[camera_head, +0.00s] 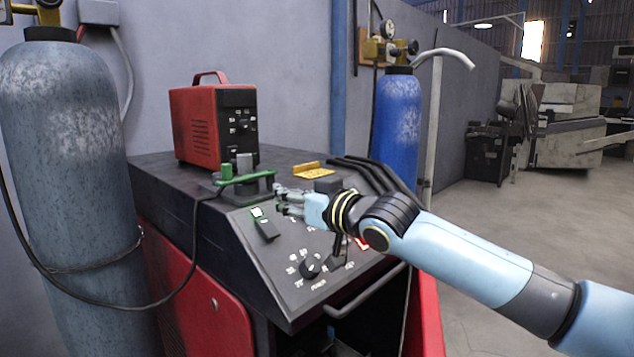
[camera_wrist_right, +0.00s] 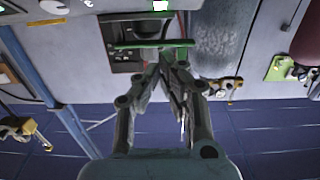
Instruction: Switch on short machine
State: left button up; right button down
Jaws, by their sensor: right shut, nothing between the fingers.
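The short machine is a low red and black cabinet with a sloped dark control panel (camera_head: 285,265). A dark lever switch (camera_head: 267,230) sits at the panel's upper left, below a small lit green indicator (camera_head: 257,212). A black knob (camera_head: 310,266) with white markings is lower on the panel. A red light (camera_head: 362,243) shows partly behind my arm. My right gripper (camera_head: 278,198) is shut and empty, above the panel's upper edge, right of the switch. In the right wrist view its fingers (camera_wrist_right: 168,72) come together near a green bar (camera_wrist_right: 150,44). My left gripper is out of view.
A green clamp (camera_head: 245,178) and a yellow piece (camera_head: 313,170) lie on the cabinet top, beside a smaller red box unit (camera_head: 212,125). A grey cylinder (camera_head: 65,190) stands left and a blue cylinder (camera_head: 397,120) behind. A handle bar (camera_head: 365,292) crosses the front.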

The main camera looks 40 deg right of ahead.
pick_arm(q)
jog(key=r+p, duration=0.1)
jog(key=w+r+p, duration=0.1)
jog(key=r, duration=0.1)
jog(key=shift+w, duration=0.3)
pick_arm(e)
jog(key=s+r, duration=0.1)
jog(key=s, duration=0.5)
jog(key=shift+s+d+r, duration=0.2)
jog(key=shift+s+d, duration=0.15)
jog(key=shift+s, duration=0.05)
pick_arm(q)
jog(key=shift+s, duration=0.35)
pick_arm(e)
jog(key=shift+s, duration=0.1)
